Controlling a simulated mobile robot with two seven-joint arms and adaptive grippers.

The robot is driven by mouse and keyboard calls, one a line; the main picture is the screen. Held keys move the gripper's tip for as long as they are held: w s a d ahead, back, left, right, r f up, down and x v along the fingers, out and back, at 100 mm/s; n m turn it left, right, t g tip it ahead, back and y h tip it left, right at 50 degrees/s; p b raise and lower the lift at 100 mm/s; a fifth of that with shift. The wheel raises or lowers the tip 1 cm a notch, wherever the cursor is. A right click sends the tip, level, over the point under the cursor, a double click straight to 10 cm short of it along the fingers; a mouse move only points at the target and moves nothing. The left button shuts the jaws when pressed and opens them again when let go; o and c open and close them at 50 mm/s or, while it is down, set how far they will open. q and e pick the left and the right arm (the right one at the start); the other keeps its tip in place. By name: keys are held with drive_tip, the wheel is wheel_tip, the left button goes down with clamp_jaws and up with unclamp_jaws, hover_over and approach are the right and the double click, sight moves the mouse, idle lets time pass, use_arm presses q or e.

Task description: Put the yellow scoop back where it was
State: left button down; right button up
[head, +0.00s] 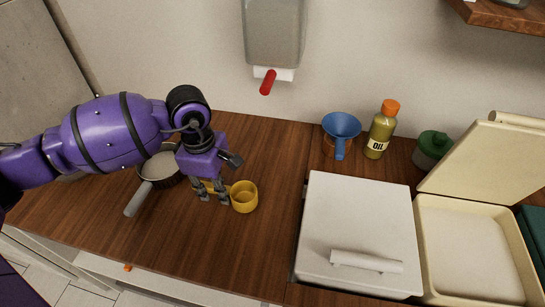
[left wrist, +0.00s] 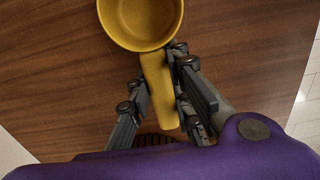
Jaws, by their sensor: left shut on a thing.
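The yellow scoop (head: 244,197) is a round cup with a straight handle, over the wooden counter left of the white lidded box. My left gripper (head: 211,198) is shut on its handle and hides part of it in the head view. In the left wrist view the scoop's handle (left wrist: 157,88) lies between the fingers of my left gripper (left wrist: 161,85), and its cup opening faces the camera. The cup looks upright. I cannot tell whether the scoop touches the counter or hangs just above it. My right gripper is not in view.
A pan (head: 163,168) stands left, partly behind my left gripper. To the right are a white lidded box (head: 357,225), a blue funnel (head: 341,126), an oil bottle (head: 381,132), a green-lidded jar (head: 431,150) and an open cream bin (head: 424,250). A dispenser (head: 274,32) hangs above. The counter's middle is clear.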

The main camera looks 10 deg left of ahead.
sight(213, 186)
use_arm(q)
drive_tip(key=shift+f, duration=0.25)
drive_tip(key=c, duration=1.6)
unclamp_jaws()
drive_tip(key=shift+r, duration=0.1)
drive_tip(key=r, duration=1.2)
drive_tip(key=shift+a+r, duration=0.15)
drive_tip(key=shift+a, duration=0.15)
